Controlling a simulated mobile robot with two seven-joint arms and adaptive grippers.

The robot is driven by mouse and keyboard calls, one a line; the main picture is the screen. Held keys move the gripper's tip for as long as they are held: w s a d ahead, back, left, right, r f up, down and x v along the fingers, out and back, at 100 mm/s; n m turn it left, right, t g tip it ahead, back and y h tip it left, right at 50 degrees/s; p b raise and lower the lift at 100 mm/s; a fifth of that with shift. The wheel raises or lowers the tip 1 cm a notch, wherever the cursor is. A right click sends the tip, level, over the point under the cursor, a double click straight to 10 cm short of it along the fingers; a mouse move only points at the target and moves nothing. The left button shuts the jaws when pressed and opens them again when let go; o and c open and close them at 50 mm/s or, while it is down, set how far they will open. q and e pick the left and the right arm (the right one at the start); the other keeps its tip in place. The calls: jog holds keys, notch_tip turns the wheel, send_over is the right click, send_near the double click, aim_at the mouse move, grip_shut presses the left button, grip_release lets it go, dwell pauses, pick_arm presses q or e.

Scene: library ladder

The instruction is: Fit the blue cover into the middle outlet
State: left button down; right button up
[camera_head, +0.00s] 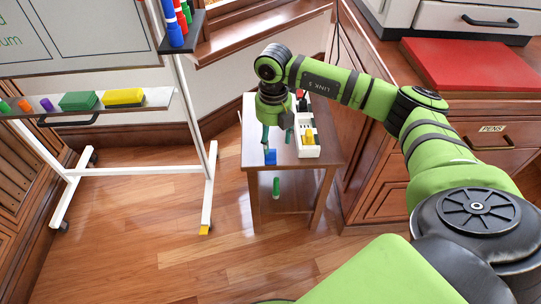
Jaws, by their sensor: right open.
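The white outlet strip (308,151) lies lengthwise on the small wooden side table. A yellow cover (309,137) sits at its near part. Red and black pieces show at its far end, partly behind my arm. The middle outlet is too small to make out clearly. The blue cover (270,157) is on the tabletop near the front edge, left of the strip. My right gripper (277,138) points down above the table, left of the strip and beyond the blue cover. Its fingers are apart and nothing shows between them. My left gripper is out of view.
The side table (250,160) has a lower shelf. A green piece (276,187) shows below its front edge. A whiteboard stand (190,120) with markers and erasers is at left. The floor in front is clear.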

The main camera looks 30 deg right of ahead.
aim_at(271, 152)
jog(key=f, duration=0.2)
jog(key=f+b, duration=0.1)
jog(key=f, duration=0.1)
jog(key=a+f, duration=0.1)
jog(key=f, duration=0.1)
jog(key=shift+f, duration=0.4)
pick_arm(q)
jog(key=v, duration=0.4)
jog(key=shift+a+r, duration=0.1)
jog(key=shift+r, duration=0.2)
pick_arm(e)
jog(key=c, duration=0.8)
